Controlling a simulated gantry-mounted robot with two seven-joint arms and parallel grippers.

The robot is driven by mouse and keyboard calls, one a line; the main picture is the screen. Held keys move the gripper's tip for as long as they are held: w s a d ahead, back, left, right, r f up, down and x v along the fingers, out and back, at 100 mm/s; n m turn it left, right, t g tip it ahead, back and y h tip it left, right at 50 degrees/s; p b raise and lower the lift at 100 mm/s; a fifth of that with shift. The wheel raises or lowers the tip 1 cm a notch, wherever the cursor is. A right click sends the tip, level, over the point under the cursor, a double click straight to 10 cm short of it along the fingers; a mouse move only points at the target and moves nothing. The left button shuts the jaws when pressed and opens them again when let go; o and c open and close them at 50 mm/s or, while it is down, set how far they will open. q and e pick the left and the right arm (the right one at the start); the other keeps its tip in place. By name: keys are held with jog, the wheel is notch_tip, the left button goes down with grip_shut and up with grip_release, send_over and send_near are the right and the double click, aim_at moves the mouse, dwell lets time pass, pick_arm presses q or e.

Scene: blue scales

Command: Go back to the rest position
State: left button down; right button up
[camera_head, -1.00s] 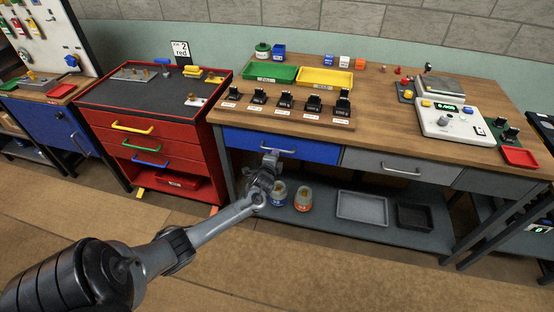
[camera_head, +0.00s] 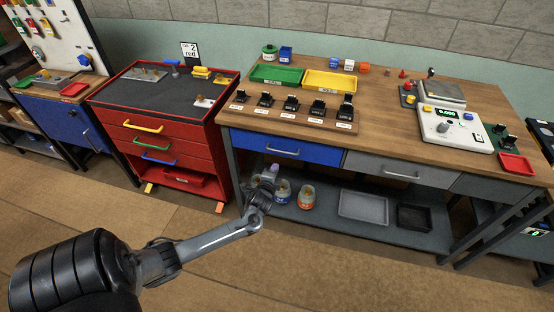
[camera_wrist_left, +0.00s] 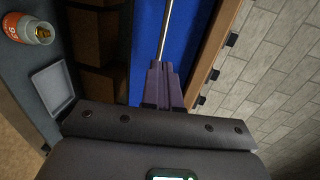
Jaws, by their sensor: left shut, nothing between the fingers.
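My left gripper (camera_head: 270,172) is in front of the workbench, below the blue drawer (camera_head: 285,149) in the head view. Its fingers are together with nothing between them. In the left wrist view the shut fingers (camera_wrist_left: 162,85) point toward the blue drawer front (camera_wrist_left: 190,45), whose metal handle (camera_wrist_left: 167,25) runs near the fingertips. The drawer looks shut. My right gripper is in neither view.
The wooden workbench (camera_head: 385,118) carries a green tray (camera_head: 276,74), a yellow tray (camera_head: 330,82) and a scale (camera_head: 452,128). A red tool cabinet (camera_head: 160,145) stands left. The floor in front is clear.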

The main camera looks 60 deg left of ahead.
pick_arm(q)
jog(key=s+d+f+h, duration=0.1)
jog(key=s+d+f, duration=0.3)
jog(key=s+d, duration=0.4)
jog(key=s+d+r+n+g+h, duration=0.1)
jog(key=s+d+h, duration=0.15)
jog(key=d, duration=0.65)
jog(key=s+d+g+h, duration=0.1)
jog(key=d+h, duration=0.2)
jog(key=d, duration=0.5)
jog(key=s+d+r+n+g+h, duration=0.5)
jog(key=s+d+r, duration=0.6)
jog(key=d, duration=0.3)
notch_tip(320, 180, up, 30)
jog(key=n+p, duration=0.1)
jog(key=p, duration=3)
jog(key=shift+a+g+p, duration=0.3)
jog(key=shift+p, duration=0.05)
jog(key=shift+y, duration=0.25)
